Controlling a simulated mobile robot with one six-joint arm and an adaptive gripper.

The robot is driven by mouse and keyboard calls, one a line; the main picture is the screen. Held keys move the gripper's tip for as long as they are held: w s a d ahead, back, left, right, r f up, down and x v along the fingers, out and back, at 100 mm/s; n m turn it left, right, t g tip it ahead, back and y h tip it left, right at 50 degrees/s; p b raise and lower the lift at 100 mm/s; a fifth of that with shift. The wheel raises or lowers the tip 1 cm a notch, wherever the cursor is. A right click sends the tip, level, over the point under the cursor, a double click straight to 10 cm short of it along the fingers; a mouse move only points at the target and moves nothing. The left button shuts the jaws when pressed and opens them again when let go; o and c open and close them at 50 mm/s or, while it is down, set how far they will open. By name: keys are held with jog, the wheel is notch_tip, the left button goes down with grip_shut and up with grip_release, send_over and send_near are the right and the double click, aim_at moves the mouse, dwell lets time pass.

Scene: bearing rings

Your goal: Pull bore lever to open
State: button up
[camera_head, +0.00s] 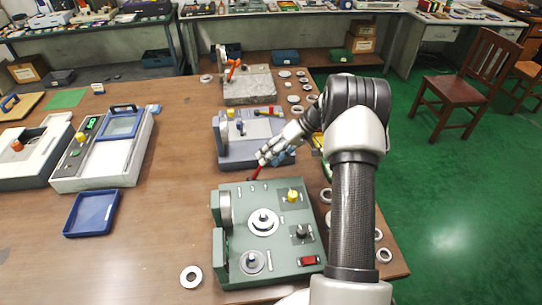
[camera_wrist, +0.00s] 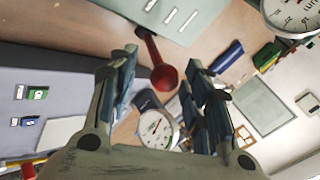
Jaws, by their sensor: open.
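A red lever with a round knob (camera_wrist: 165,77) shows in the wrist view, between the two fingers of my open gripper (camera_wrist: 160,62). Its thin shaft runs up toward the edge of a grey-green surface. I cannot tell whether the fingers touch it. In the head view, the red lever (camera_head: 254,173) sits just behind the green machine (camera_head: 240,200), and my gripper (camera_head: 264,158) is right above it, in front of the blue-grey machine (camera_head: 235,153).
A stone-grey fixture (camera_head: 245,92) with an orange-red lever (camera_head: 232,70) stands farther back. Metal rings (camera_head: 191,276) lie around the green machine. A blue tray (camera_head: 91,213) and a white device (camera_head: 111,165) stand left. Bare tabletop (camera_head: 165,205) lies between.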

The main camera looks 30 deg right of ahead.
jog(key=v, duration=1.2)
dwell(0.3)
